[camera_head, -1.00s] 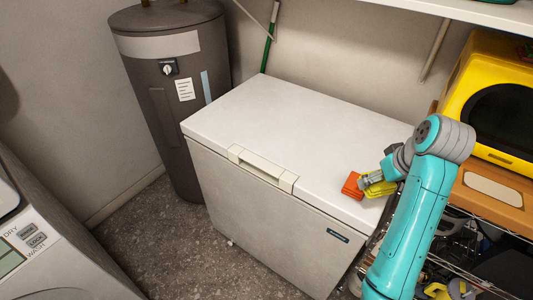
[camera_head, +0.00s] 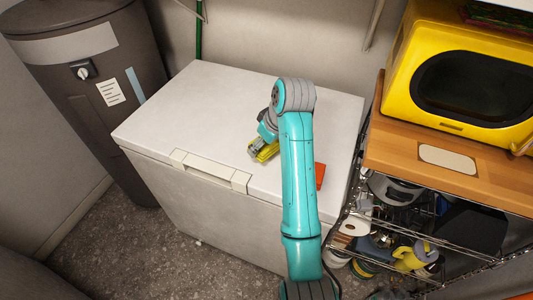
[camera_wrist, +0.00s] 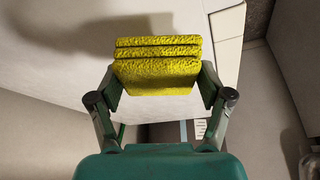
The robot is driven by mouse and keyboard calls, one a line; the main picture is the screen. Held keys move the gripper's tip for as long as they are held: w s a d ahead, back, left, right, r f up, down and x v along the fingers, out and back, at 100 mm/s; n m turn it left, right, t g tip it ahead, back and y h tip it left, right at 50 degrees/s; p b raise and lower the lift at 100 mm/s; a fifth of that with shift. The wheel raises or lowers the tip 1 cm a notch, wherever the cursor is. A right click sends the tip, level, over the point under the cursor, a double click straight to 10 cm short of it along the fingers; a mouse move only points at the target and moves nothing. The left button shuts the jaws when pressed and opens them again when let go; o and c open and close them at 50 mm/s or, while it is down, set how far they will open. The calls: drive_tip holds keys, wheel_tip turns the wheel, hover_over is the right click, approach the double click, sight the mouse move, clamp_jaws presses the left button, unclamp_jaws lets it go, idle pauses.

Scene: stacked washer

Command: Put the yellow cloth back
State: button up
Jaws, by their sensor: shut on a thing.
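The folded yellow cloth (camera_wrist: 158,72) is in the jaws of my gripper (camera_wrist: 159,88), pinched between the two fingers in the wrist view. Its stacked layers show clearly. In the head view the yellow cloth (camera_head: 266,153) is at the end of my arm, over the white chest freezer's lid near the front edge. My gripper (camera_head: 263,146) is partly hidden by the arm. I cannot tell whether the cloth touches the lid.
An orange folded item (camera_head: 320,176) lies on the freezer lid (camera_head: 215,105), right of my arm and partly hidden by it. A wire shelf with a wooden board (camera_head: 400,145) and a yellow microwave (camera_head: 420,55) stands at the right. A dark water heater (camera_head: 90,110) stands left.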

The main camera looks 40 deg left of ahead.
sight(266, 155)
drive_tip(key=shift+w+d+f, duration=0.1)
drive_tip(key=shift+f, duration=2.25)
drive_tip(key=shift+f, duration=0.15)
drive_tip(key=o, duration=1)
drive_tip(key=shift+o, duration=0.2)
